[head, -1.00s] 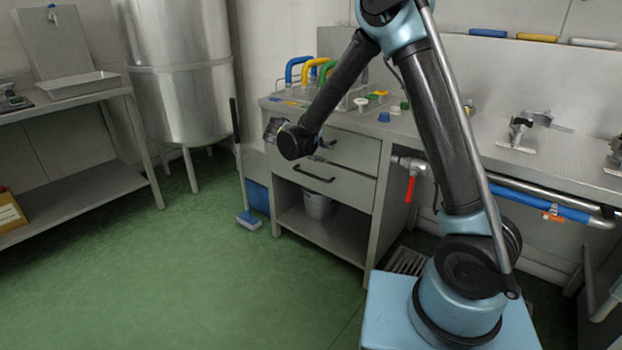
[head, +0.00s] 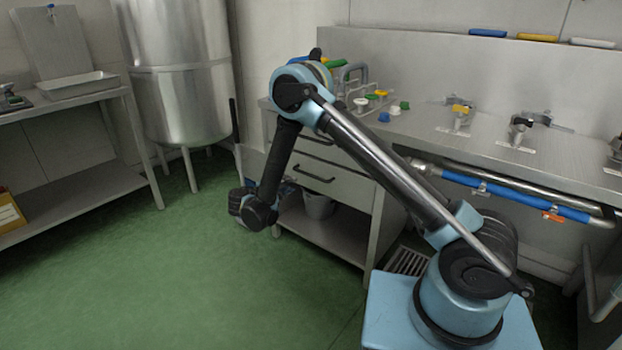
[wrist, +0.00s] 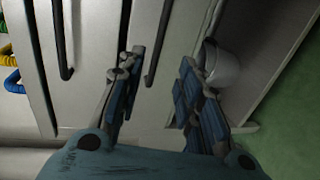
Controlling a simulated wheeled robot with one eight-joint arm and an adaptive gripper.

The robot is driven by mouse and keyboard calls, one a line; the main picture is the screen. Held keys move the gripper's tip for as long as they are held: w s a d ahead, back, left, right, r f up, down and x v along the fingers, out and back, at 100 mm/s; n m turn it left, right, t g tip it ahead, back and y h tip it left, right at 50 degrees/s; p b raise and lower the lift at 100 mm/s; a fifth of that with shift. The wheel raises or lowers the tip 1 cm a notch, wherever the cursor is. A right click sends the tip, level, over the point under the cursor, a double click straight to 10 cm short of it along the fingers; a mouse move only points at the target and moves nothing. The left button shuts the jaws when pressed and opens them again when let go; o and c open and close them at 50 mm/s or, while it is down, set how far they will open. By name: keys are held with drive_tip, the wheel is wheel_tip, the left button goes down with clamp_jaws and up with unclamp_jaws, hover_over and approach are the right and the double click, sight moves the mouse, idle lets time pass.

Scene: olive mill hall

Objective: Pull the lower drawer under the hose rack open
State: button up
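The lower drawer (head: 340,187) sits in the grey cabinet under the bench top and looks shut. Its dark bar handle (head: 312,173) shows in the head view, and the handle also shows in the wrist view (wrist: 159,45). The upper drawer (head: 345,158) is above it and looks shut too. My gripper (wrist: 158,68) is open and empty. In the wrist view the end of the lower handle lies between its two blue-padded fingers, with no clear contact. In the head view my arm hides the gripper's fingers and the drawer's left part.
A grey bucket (wrist: 222,66) stands on the open shelf (head: 335,235) below the drawer. Coloured hoses (wrist: 10,60) are on the rack above. Green floor (head: 190,270) in front of the cabinet is clear. A steel tank (head: 180,85) stands to the left.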

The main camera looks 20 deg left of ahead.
sight(311, 176)
drive_tip(key=x, duration=1.6)
drive_tip(key=shift+w+d, duration=0.25)
drive_tip(key=shift+w, duration=0.05)
